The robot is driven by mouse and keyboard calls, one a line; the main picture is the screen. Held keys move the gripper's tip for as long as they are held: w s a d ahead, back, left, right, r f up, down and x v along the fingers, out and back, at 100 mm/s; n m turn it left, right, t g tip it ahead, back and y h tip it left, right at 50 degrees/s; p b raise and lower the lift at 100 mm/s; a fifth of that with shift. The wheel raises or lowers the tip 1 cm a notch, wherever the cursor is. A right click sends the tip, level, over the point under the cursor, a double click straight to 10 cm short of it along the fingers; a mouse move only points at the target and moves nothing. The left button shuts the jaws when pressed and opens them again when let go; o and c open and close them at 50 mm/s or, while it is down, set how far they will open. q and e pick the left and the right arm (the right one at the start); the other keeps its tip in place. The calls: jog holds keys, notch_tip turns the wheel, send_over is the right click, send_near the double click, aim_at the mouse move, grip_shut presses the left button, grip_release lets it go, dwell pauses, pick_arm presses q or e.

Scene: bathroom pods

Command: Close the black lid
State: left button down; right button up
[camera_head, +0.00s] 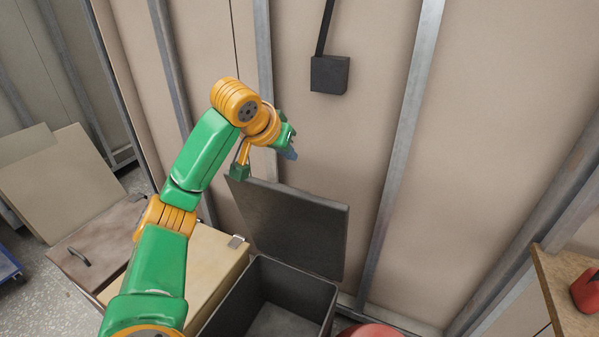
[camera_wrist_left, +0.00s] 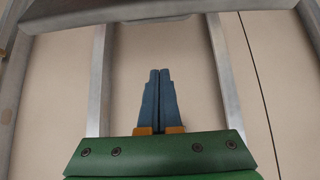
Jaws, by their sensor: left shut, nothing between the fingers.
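The black lid (camera_head: 293,226) stands raised, tilted back toward the wall, at the rear of an open dark box (camera_head: 262,290). The inside of the box shows and looks empty. My left gripper (camera_head: 290,153) is at the upper edge of the lid, near the wall, and partly hidden by its own wrist. I cannot tell whether it touches the lid. In the left wrist view the two blue fingers (camera_wrist_left: 158,100) are pressed together with nothing between them. My right gripper is not in view.
A beige panelled wall (camera_head: 480,130) with metal studs stands behind the box. A black wall box (camera_head: 329,74) hangs above the lid. A wooden crate (camera_head: 215,262) stands left of the box, and a red object (camera_head: 371,331) is at its right front.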

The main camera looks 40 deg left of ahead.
pick_arm(q)
jog(key=p+x, duration=0.1)
jog(key=x, duration=0.7)
jog(key=s, duration=0.1)
jog(key=s+f, duration=0.1)
jog(key=s+d+f+b, duration=0.1)
jog(key=s, duration=0.1)
jog(key=shift+d, duration=0.1)
jog(key=shift+w, duration=0.1)
jog(key=shift+w+f, duration=0.1)
